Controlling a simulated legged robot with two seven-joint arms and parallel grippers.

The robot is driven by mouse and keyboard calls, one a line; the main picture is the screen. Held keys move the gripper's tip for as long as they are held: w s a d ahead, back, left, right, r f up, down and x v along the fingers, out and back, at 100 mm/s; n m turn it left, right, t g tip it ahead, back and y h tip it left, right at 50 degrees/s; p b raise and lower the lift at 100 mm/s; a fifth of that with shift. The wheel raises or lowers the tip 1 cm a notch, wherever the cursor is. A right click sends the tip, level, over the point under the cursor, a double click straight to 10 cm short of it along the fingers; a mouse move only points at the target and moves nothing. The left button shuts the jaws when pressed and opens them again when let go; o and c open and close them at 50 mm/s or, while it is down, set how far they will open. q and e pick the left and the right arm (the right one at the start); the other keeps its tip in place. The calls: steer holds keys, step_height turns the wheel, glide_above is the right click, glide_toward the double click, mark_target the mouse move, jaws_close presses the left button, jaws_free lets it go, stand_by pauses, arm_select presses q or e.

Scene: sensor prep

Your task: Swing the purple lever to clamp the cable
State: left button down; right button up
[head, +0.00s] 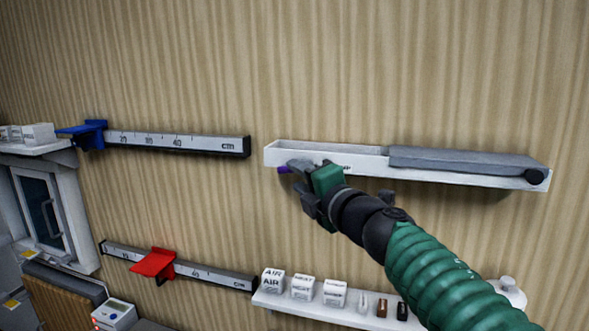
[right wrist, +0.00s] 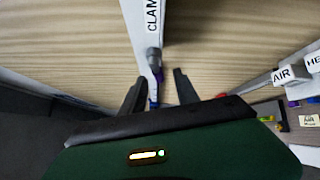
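The purple lever (head: 283,170) shows as a small purple tip at the lower left of the long white wall housing (head: 440,176). In the right wrist view, the housing (right wrist: 138,22) bears a label starting "CLAM". A grey stub with a purple part (right wrist: 158,75) hangs at its end. My right gripper (head: 293,172) is at the lever; its two dark fingers (right wrist: 157,88) are apart, with the purple part in the gap near the fingertips. I cannot tell whether they touch it. The gripper hides part of the lever in the head view. I cannot make out the cable. My left gripper is out of view.
A grey cover (head: 465,158) and a black knob (head: 535,176) are on the housing's right part. Left are two wall rulers with a blue slider (head: 92,135) and a red slider (head: 154,263). Below is a shelf (head: 300,303) with labelled white blocks (head: 302,286).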

steer(key=x, duration=0.3)
steer(key=shift+s+a, duration=0.15)
steer(key=shift+c, duration=0.5)
jaws_close()
